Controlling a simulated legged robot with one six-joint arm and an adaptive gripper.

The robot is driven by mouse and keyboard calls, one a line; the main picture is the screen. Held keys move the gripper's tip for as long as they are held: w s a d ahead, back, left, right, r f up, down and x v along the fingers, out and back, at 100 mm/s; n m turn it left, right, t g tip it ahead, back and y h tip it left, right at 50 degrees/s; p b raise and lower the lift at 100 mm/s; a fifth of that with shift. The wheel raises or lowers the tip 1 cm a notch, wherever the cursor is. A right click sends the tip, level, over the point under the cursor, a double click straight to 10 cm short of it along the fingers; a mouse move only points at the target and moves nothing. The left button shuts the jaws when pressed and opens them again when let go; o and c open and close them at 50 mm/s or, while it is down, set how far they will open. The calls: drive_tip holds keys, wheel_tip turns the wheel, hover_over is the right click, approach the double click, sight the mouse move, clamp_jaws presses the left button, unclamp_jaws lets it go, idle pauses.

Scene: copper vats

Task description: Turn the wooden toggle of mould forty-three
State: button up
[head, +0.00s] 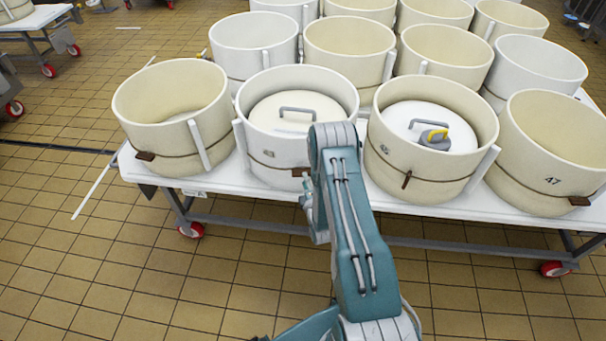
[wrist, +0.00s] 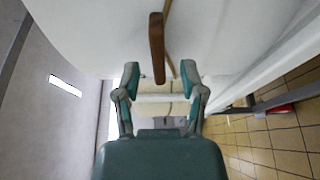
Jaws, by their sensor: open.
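A white round mould (head: 262,140) stands second from the left in the front row on the trolley, with a lid and grey handle inside. A brown cord circles it, and its wooden toggle (head: 300,172) shows just left of my arm. Its number is too small to read. My gripper (head: 307,203) is low in front of this mould, partly hidden by my arm. In the wrist view, my gripper (wrist: 160,72) is open, and a brown wooden toggle (wrist: 157,48) on a cord stands upright in the picture, its lower end between the fingertips. Contact cannot be told.
A cream mould (head: 432,160) with its own toggle (head: 407,180) and a yellow-grey object on its lid stands to the right. A mould marked 47 (head: 545,165) is further right. The white trolley top (head: 240,185) has a front edge near my gripper. Tiled floor in front is clear.

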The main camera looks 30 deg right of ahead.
drive_tip(key=shift+x, duration=1.75)
clamp_jaws()
